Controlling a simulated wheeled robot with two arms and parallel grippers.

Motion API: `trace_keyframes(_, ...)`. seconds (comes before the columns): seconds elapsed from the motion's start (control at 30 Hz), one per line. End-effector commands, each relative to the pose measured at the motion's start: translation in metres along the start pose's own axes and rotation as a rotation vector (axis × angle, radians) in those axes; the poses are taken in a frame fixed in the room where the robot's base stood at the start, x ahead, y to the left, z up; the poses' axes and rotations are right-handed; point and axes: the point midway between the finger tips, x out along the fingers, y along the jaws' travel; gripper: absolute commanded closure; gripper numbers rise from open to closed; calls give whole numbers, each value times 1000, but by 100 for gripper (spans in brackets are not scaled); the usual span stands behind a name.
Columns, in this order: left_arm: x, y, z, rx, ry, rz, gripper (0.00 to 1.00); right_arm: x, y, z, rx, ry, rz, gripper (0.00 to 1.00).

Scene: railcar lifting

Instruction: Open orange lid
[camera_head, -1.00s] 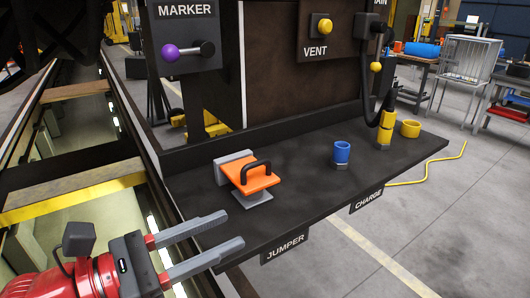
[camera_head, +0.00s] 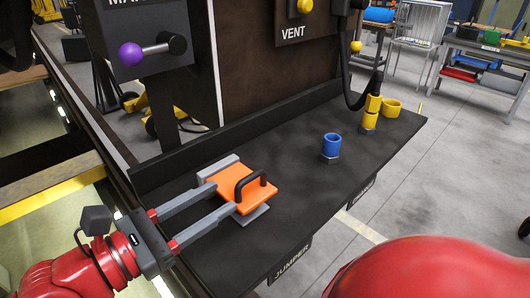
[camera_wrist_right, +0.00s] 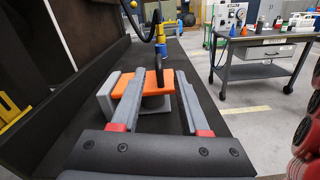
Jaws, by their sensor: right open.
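The orange lid (camera_head: 226,181) is a flat plate with a black arched handle (camera_head: 251,177). It lies over a grey base (camera_head: 253,215) on the dark shelf, with a grey block at its far-left side. It also shows in the right wrist view (camera_wrist_right: 149,89), where a dark round part is visible beneath it. My right gripper (camera_head: 224,197) is open and empty. Its two grey fingertips reach the lid's near-left edge, spaced across it; I cannot tell whether they touch. The handle stands beyond the tips. My left gripper is out of view.
A blue cup (camera_head: 332,147) and a yellow connector (camera_head: 370,113) with a black cable stand further right on the shelf (camera_head: 300,215). A dark panel with a purple knob (camera_head: 131,54) rises behind. A red rounded shape fills the lower right. The shelf between lid and cup is clear.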

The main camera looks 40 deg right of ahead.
Motion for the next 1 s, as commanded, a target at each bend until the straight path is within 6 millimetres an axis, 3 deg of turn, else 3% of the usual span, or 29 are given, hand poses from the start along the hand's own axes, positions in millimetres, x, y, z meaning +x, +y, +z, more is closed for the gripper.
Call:
trace_keyframes(0.03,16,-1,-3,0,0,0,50,12,1,8,-2,-3,-3,55)
trace_keyframes(0.2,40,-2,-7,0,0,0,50,53,1,8,-4,-4,-4,55)
trace_keyframes(0.5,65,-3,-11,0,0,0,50,106,1,4,-1,-2,-1,55)
trace_keyframes(0.7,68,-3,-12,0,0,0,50,118,1,1,-3,-2,2,55)
trace_keyframes(0.93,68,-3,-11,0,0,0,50,118,1,0,-2,-1,2,55)
trace_keyframes(1.0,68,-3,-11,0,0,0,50,118,1,0,-2,-1,2,64)
